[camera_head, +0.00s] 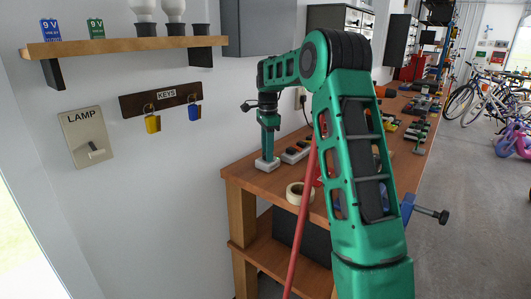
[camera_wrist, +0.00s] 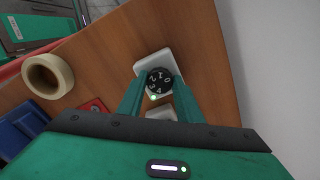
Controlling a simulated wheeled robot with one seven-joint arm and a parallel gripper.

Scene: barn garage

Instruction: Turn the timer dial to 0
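The timer is a small white box with a black round dial (camera_wrist: 158,81) marked 0 to 4 in white. In the wrist view the 0 is at the dial's right and the 3 and 4 at its lower edge, near a small pale lit dot. The timer's white base (camera_head: 267,165) sits at the workbench's near left corner in the head view. My gripper (camera_head: 268,152) points down over it. In the wrist view its green fingers (camera_wrist: 158,84) stand apart on either side of the dial; firm contact is not visible.
A tape roll (camera_wrist: 47,76) lies on the workbench (camera_head: 243,176), left of the timer in the wrist view. A power strip (camera_head: 296,153) is behind the timer. A wall with a lamp switch (camera_head: 90,140), key rack (camera_head: 160,100) and shelf (camera_head: 125,46) is on the left.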

